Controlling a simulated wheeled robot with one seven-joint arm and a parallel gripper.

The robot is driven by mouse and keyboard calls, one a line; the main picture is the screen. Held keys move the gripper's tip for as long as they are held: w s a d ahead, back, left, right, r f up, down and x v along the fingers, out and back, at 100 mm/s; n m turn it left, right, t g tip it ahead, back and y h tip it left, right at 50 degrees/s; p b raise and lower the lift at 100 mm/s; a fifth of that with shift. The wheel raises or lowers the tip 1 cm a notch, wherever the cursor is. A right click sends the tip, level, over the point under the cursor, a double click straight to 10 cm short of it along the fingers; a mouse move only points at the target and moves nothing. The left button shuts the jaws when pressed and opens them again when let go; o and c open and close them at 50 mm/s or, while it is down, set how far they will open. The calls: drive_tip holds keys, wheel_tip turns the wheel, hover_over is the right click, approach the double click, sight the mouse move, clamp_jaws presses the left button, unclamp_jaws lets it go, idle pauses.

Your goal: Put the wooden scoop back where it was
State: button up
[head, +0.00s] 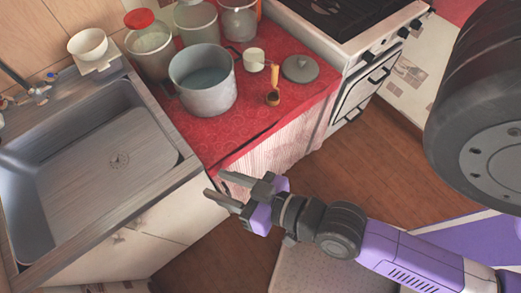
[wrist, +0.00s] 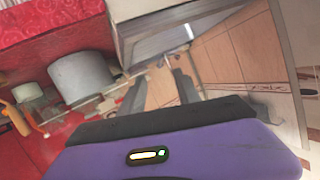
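The wooden scoop (head: 273,97) lies on the red oilcloth counter (head: 255,112), near its front edge, with its orange-brown handle pointing to the back. It is right of the large grey pot and in front of the small white cup. An orange-brown handle at the left edge of the wrist view (wrist: 17,119) seems to be the scoop, partly cut off. My gripper (head: 215,184) is open and empty, in front of the counter edge and well apart from the scoop. In the wrist view both fingers (wrist: 160,78) stand apart with nothing between them.
The grey pot (head: 203,83), white cup (head: 254,60) and a grey lid (head: 300,68) stand around the scoop. Several jars (head: 151,53) stand behind. A metal sink (head: 110,160) is at left, a stove (head: 345,30) at back right. The counter's front right is clear.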

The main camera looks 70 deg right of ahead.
drive_tip(key=s+d+r+n, duration=0.1)
drive_tip(key=s, duration=0.4)
drive_tip(key=s+d+r+n+y, duration=0.1)
drive_tip(key=s+r+n, duration=0.1)
drive_tip(key=s, duration=0.3)
drive_tip(key=shift+s+d+r+n, duration=0.15)
drive_tip(key=shift+d+r+n, duration=0.15)
idle(0.5)
